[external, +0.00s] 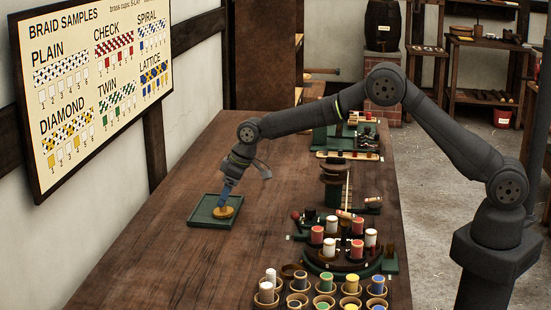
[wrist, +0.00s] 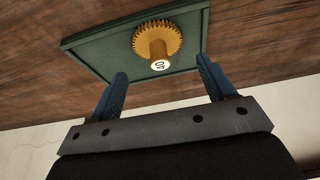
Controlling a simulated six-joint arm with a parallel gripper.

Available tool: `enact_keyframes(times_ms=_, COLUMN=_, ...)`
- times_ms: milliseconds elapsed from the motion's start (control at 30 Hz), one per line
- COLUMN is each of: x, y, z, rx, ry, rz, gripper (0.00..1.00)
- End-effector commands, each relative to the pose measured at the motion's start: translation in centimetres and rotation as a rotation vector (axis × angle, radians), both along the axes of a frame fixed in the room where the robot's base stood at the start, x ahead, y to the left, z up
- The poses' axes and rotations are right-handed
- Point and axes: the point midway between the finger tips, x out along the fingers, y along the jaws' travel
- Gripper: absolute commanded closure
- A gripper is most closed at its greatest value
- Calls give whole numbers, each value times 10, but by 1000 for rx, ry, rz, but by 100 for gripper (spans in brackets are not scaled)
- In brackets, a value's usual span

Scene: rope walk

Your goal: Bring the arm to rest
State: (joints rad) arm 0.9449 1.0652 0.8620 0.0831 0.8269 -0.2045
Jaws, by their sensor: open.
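My gripper (wrist: 162,85) is open, with its two blue fingers apart and nothing between them in the wrist view. It also shows in the external view (external: 224,202), low over the green tray (external: 198,220) at the left of the table. A brass-coloured gear (wrist: 157,38) with a hub marked with a number lies on the green tray, which also shows in the wrist view (wrist: 100,55). In the external view the gear (external: 222,212) is right at the fingertips; whether they touch it I cannot tell. My arm reaches across the table from the right.
Several wooden cups (external: 266,298) with coloured bobbins stand at the table's front. A round green stand (external: 340,262) holds red and white bobbins behind them. More green fixtures (external: 350,137) stand farther back. The table's left front (external: 150,270) is clear. A sample board (external: 95,80) hangs on the left wall.

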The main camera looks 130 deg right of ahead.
Motion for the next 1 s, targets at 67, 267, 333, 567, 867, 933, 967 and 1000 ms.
enact_keyframes(times_ms=67, x=4, y=-3, z=-13, rx=1, ry=1, rz=0, gripper=24)
enact_keyframes(times_ms=267, x=9, y=-9, z=-35, rx=0, ry=0, rz=0, gripper=24)
enact_keyframes(times_ms=333, x=10, y=-10, z=-39, rx=0, ry=0, rz=0, gripper=24)
enact_keyframes(times_ms=567, x=10, y=-10, z=-33, rx=-1, ry=-1, rz=0, gripper=24)
enact_keyframes(times_ms=867, x=9, y=-9, z=-32, rx=-1, ry=-1, rz=0, gripper=24)
enact_keyframes(times_ms=933, x=8, y=-8, z=-27, rx=-1, ry=-1, rz=0, gripper=24)
enact_keyframes(times_ms=967, x=8, y=-8, z=-24, rx=-2, ry=-2, rz=0, gripper=24)
enact_keyframes(times_ms=1000, x=7, y=-7, z=-20, rx=-3, ry=-1, rz=0, gripper=24)
